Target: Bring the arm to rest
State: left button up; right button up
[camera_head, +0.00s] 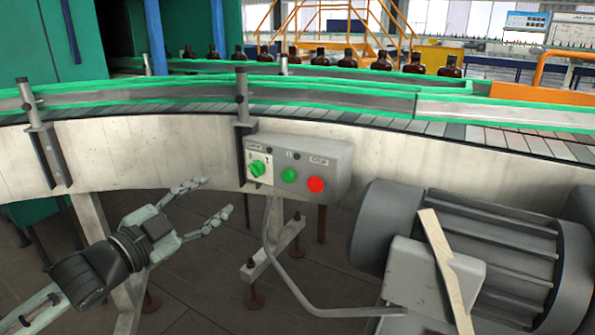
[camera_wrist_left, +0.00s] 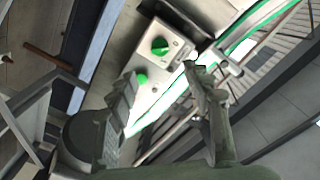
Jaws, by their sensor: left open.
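My left gripper (camera_head: 208,207) is open and empty. In the head view it is below and left of the control box (camera_head: 342,170), apart from it in the picture, with its fingers pointing to the upper right. The box has a green rotary knob (camera_head: 257,168), a green button (camera_head: 289,175) and a red button (camera_head: 316,185). In the left wrist view the open fingers (camera_wrist_left: 165,85) frame part of the box, with the green knob (camera_wrist_left: 160,46) and green button (camera_wrist_left: 141,79) near the left fingertip. My right gripper is not in view.
The curved conveyor (camera_head: 150,150) with green rails runs across behind the box. A grey motor (camera_head: 480,240) fills the lower right. Several amber bottles (camera_head: 381,61) stand along the back. A conduit (camera_head: 290,285) hangs from the box. Dark floor shows below.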

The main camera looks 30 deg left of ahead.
pick_arm(q)
jog(key=s+a+f+n+g+y, duration=0.1)
jog(key=s+a+f+n+g, duration=0.1)
jog(key=f, duration=0.8)
jog(key=s+a+f+n+g+y, duration=0.1)
jog(key=a+f+n+g+y, duration=0.15)
jog(key=f, duration=0.85)
jog(key=s+a+f+n+g+y, duration=0.1)
jog(key=s+a+f+n+g, duration=0.15)
jog(key=f, duration=0.75)
jog(key=s+d+f+g, duration=0.3)
jog(key=d+f, duration=0.3)
jog(key=f, duration=0.2)
jog(key=s+d+f+g+h, duration=0.1)
jog(key=s+d+f+g, duration=0.2)
jog(key=f, duration=0.6)
jog(key=s+d+f+g+h, duration=0.1)
jog(key=s+d+f+g, duration=0.1)
jog(key=s+d+f, duration=0.6)
jog(key=shift+s+d+f+n+g, duration=0.3)
jog(key=shift+f+n+g, duration=0.1)
jog(key=shift+f, duration=0.3)
